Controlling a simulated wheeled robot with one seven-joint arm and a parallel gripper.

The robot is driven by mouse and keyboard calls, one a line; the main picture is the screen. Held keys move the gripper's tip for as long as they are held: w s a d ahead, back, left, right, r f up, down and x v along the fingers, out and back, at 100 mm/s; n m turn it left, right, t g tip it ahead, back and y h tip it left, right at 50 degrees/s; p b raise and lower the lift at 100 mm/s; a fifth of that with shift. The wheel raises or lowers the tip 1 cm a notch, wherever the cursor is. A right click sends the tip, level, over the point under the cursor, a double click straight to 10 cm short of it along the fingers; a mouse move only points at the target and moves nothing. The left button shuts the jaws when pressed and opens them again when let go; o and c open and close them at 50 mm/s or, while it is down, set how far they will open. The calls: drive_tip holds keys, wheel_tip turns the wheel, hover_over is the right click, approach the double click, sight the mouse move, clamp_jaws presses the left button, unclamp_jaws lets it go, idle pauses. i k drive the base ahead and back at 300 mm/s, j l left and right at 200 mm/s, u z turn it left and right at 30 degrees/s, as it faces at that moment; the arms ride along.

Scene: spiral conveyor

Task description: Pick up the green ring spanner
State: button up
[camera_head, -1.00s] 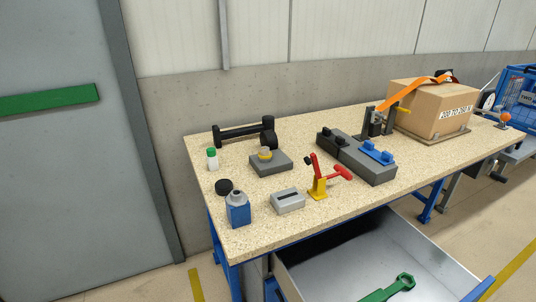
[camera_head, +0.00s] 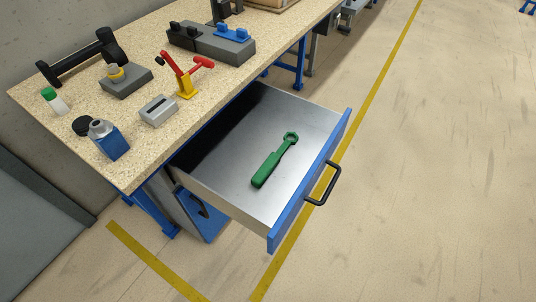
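The green ring spanner (camera_head: 275,160) lies flat on the metal floor of the open drawer (camera_head: 228,153). Its ring end points to the upper right and its thick handle to the lower left. The whole spanner is visible, and nothing covers it. The drawer is pulled out from under the workbench (camera_head: 118,172) and has a blue front with a black handle (camera_head: 324,184). My gripper is not in view.
On the bench stand a blue bottle (camera_head: 110,142), a small grey block (camera_head: 158,111), a red and yellow toggle clamp (camera_head: 186,81) and a dark grey fixture (camera_head: 211,43). A lower blue drawer or cabinet (camera_head: 205,224) is below. The floor (camera_head: 420,190) right of the drawer is clear.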

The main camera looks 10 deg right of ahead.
sight(262, 173)
drive_tip(key=u, duration=0.85)
drive_tip(key=i+l+u, duration=0.15)
drive_tip(key=l+u, duration=0.2)
drive_tip(key=i+l+u, duration=0.1)
drive_tip(key=l+u, duration=0.25)
drive_tip(key=l, duration=0.2)
drive_tip(key=l+u, duration=0.35)
drive_tip(key=l, duration=1.1)
drive_tip(key=j, duration=0.3)
drive_tip(key=i+j, duration=0.15)
drive_tip(key=j, duration=0.15)
drive_tip(key=u, duration=0.05)
